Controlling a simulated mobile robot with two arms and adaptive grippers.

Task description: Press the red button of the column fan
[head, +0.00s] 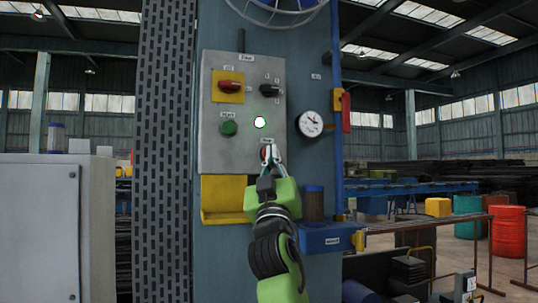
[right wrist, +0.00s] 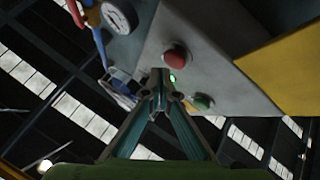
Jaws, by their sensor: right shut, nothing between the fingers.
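The column fan (head: 229,30) is a tall blue column with a grey control panel (head: 212,157) on its front. The red button sits low on the panel, mostly hidden behind my gripper in the head view; it shows clearly as a round red cap (right wrist: 176,56) in the right wrist view. My right gripper (head: 271,153) is shut and empty, in front of the button. In the right wrist view its closed fingertips (right wrist: 160,74) appear just beside the button, with a small gap in the picture; I cannot tell the depth. My left gripper is out of view.
The panel also has a green button (head: 229,128), a lit green lamp (head: 261,122), a red switch on a yellow plate (head: 230,86) and a black knob (head: 269,90). A gauge (head: 311,124) is at right, a yellow tray (head: 223,199) and blue shelf (head: 325,238) below.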

